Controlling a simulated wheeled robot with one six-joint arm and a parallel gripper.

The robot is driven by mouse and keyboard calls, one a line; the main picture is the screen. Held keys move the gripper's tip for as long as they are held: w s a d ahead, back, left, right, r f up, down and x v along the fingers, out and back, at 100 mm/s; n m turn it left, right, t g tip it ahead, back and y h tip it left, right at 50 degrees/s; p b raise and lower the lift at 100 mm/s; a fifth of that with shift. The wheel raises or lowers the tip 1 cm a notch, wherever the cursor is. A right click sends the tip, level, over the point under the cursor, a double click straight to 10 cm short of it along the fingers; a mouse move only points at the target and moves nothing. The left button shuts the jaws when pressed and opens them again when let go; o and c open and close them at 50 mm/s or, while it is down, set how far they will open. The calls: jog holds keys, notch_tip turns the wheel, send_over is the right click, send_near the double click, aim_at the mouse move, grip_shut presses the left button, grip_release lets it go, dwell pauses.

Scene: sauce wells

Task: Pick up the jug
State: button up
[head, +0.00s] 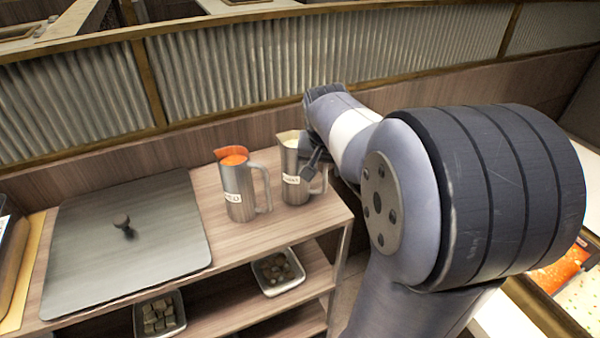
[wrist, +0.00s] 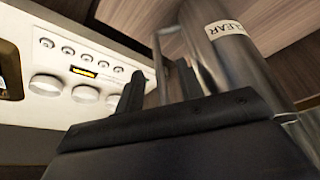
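Two steel jugs stand side by side on the wooden shelf top. The right jug (head: 293,186) holds pale contents; in the wrist view this jug (wrist: 238,62) has a label reading "CLEAR". The left jug (head: 238,202) holds orange-red contents and has a label ending in "ED". Both handles are on the right. My gripper (head: 318,160) is at the handle side of the right jug. In the wrist view my gripper (wrist: 160,88) has its fingers apart, with the handle (wrist: 162,66) showing between them. I cannot tell whether the fingers touch it.
A dark metal lid (head: 125,240) with a knob covers the left of the shelf top. Two small trays sit on the shelf below, one holding brown cubes (head: 160,316), one round pieces (head: 277,270). A corrugated panel (head: 240,65) runs behind. A panel with knobs (wrist: 85,70) shows in the wrist view.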

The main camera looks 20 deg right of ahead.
grip_shut()
jog(key=shift+r, duration=0.1)
dwell(1.2)
